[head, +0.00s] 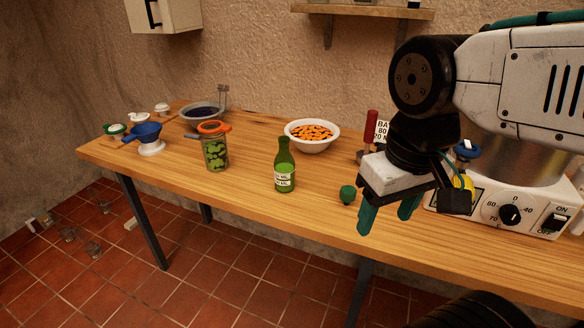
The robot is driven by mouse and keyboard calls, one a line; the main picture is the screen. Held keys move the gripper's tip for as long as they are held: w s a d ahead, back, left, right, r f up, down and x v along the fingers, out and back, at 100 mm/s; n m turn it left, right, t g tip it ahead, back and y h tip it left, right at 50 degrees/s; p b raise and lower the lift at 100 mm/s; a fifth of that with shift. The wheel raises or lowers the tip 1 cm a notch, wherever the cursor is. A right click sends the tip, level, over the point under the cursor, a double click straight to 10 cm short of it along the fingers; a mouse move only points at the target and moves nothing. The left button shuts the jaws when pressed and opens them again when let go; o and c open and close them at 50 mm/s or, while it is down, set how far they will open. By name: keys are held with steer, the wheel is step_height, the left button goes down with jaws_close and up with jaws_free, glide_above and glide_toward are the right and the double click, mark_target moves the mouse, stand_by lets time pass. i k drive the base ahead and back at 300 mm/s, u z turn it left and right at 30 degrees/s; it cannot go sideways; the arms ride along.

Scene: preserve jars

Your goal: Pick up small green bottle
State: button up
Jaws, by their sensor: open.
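The small green bottle (284,171) stands upright near the middle of the wooden table (240,190), with a white label on its lower front. Its neck looks open. A small dark green cap (348,194) lies on the table to its right. My gripper (388,217) is at the right of the head view, with two teal fingers pointing down and apart, empty. It is to the right of the bottle and the cap, over the table's front edge in the picture, and not touching the bottle.
A jar with an orange clamp lid (214,150) stands left of the bottle. A white bowl of orange pieces (312,136) is behind it. A blue funnel (144,132) and a dark-filled bowl (202,113) are farther left. A heater with a dial (510,213) is right. Table in front of the bottle is clear.

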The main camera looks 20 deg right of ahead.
mark_target(283, 164)
steer(key=z, duration=2.65)
steer(key=k, duration=0.7)
steer(key=u, duration=1.3)
steer(key=i, duration=0.5)
